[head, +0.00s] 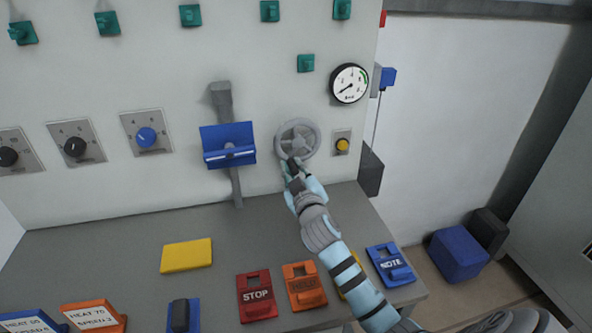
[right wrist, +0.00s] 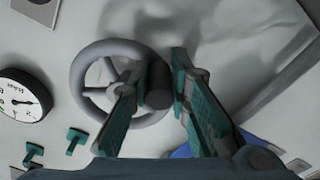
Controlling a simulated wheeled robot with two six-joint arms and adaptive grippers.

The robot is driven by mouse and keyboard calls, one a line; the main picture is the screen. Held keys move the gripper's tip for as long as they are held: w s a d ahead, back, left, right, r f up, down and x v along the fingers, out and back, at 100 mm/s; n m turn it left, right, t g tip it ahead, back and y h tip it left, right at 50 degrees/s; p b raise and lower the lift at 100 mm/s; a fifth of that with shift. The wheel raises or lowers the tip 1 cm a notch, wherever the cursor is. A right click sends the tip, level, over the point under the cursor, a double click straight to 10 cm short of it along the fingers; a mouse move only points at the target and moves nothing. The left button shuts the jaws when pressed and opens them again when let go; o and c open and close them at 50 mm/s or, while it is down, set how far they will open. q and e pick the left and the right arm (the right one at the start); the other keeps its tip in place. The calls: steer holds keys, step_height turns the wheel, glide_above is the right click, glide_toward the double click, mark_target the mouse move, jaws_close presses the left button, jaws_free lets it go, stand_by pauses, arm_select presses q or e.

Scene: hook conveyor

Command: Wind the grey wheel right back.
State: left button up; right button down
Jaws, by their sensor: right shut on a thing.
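The grey wheel (head: 298,139) is a spoked handwheel on the pale wall panel, right of the blue bracket. It also shows in the right wrist view (right wrist: 84,92), at the left. My right gripper (head: 293,168) is at the wheel's lower rim. It is shut on the wheel's dark round handle (right wrist: 158,88), which shows between its green-padded fingers. A round white gauge (head: 349,84) is up and right of the wheel; its needle points to the lower left. My left gripper is not in view.
A yellow button (head: 342,144) sits just right of the wheel. A blue bracket (head: 228,146) stands out from the wall to the left. The grey bench (head: 120,235) below holds a yellow block (head: 186,255) and a red STOP tag (head: 257,295).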

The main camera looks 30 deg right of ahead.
stand_by(0.4)
steer(key=c, duration=1.5)
jaws_free()
steer(key=v, duration=1.2)
